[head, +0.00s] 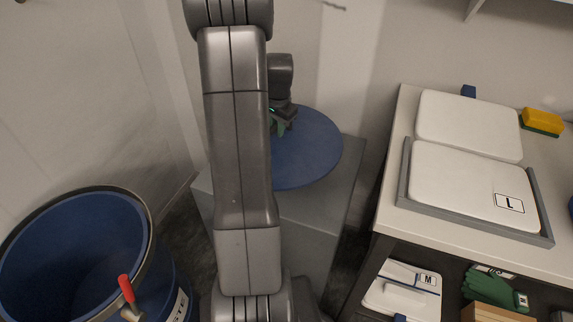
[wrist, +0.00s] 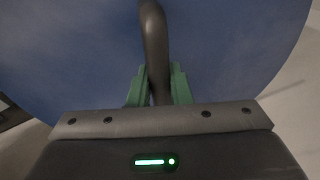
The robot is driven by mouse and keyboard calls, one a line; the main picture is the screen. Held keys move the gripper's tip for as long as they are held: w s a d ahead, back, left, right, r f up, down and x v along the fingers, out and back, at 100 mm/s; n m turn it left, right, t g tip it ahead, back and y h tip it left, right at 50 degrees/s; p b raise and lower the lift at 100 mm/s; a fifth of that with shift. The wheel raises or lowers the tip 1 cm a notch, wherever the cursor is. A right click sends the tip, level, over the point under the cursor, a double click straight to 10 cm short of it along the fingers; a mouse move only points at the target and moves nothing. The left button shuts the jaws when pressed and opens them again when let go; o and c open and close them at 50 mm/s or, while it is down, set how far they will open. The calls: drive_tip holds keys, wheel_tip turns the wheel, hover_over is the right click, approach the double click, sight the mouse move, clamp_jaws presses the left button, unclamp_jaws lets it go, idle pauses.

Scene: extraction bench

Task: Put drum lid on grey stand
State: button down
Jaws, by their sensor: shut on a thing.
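The drum lid (head: 314,150) is a round blue disc, seen over the top of the grey stand (head: 315,225) in the head view. My arm hides its left part. In the wrist view the blue lid (wrist: 70,50) fills most of the picture, with a dark curved handle (wrist: 154,45) standing up from it. My gripper (wrist: 158,88) has its green fingers shut on this handle. In the head view my gripper (head: 284,122) is at the lid's upper left. I cannot tell whether the lid touches the stand.
A bench (head: 388,205) at the right holds white pads (head: 465,185), a grey tray (head: 403,175) and a yellow sponge (head: 543,121). Walls are close behind the stand.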

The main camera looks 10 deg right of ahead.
sight(283, 142)
drive_tip(key=shift+d+m, duration=0.4)
drive_tip(key=shift+d, duration=0.15)
drive_tip(key=shift+d+f, duration=0.15)
drive_tip(key=shift+f, duration=0.05)
drive_tip(key=shift+f+b, duration=0.85)
drive_tip(key=shift+f, duration=3.85)
drive_tip(key=shift+f, duration=0.15)
drive_tip(key=c, duration=1.3)
unclamp_jaws()
drive_tip(key=shift+c, duration=0.2)
drive_tip(key=r, duration=0.4)
drive_tip(key=s+r+p, duration=0.1)
drive_tip(key=r, duration=0.3)
drive_tip(key=s+r, duration=0.1)
drive_tip(key=r, duration=0.3)
drive_tip(key=shift+p, duration=0.4)
